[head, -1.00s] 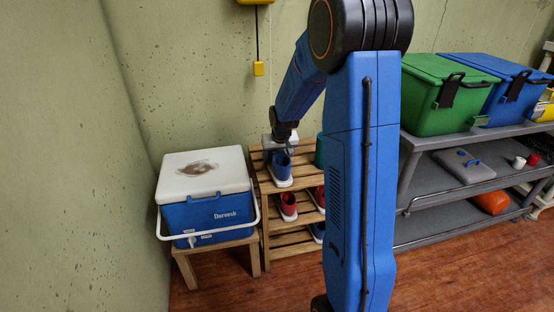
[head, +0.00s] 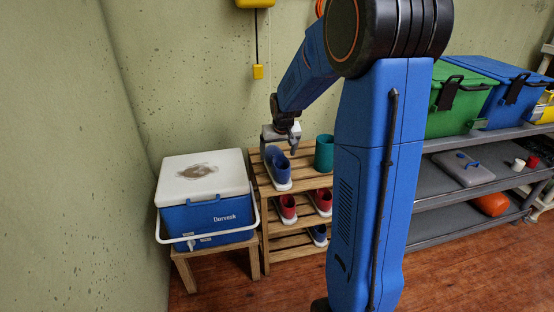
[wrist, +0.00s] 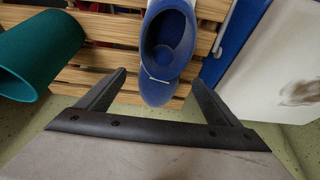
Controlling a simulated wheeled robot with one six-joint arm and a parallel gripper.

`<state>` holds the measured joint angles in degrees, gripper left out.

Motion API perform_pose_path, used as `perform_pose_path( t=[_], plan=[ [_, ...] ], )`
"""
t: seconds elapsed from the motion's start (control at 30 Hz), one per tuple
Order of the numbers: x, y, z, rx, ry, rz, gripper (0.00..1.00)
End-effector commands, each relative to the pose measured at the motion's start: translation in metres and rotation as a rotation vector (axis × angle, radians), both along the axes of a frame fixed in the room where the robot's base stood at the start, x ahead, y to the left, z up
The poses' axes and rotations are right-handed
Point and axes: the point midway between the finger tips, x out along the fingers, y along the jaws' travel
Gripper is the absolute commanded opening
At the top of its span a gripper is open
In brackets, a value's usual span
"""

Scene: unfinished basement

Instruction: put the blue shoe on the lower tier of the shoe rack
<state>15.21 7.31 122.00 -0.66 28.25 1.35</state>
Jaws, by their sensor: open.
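A blue shoe (head: 278,170) with a white sole stands on the top tier of the wooden shoe rack (head: 309,182). My gripper (head: 279,150) is open at the shoe's far end. In the wrist view the open fingers (wrist: 160,84) lie on either side of one end of the blue shoe (wrist: 168,45), with gaps on both sides; I cannot tell their height over it. A second blue shoe (head: 319,235) stands on the lowest tier, partly hidden by my arm. Red shoes stand on the tier between, one at the left (head: 286,209) and one at the right (head: 322,201).
A teal cylinder (head: 324,153) stands on the top tier right of the shoe; it also shows in the wrist view (wrist: 38,55). A cooler (head: 207,215) sits on a wooden stool left of the rack. A grey shelf cart (head: 460,195) with bins stands right.

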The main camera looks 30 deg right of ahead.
Motion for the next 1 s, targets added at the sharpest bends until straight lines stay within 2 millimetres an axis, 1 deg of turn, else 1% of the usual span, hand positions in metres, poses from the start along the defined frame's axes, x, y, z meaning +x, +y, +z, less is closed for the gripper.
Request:
perform_pose_path(
  t=[0.03,0.2,0.47,0.57,0.67,0.8,0.97,1.0],
  plan=[
    [-0.003,0.001,0.010,-0.001,-0.004,0.000,0.86],
    [-0.012,0.004,0.033,-0.001,-0.003,0.000,0.86],
    [-0.022,0.008,0.051,-0.001,-0.003,0.002,0.86],
    [-0.034,0.017,0.060,-0.001,-0.004,0.013,0.86],
    [-0.056,0.034,0.074,-0.002,-0.008,0.034,0.86],
    [-0.098,0.061,0.095,-0.002,-0.010,0.067,0.86],
    [-0.149,0.089,0.112,-0.003,-0.014,0.106,0.86],
    [-0.162,0.095,0.116,-0.004,-0.013,0.116,0.86]
  ],
)
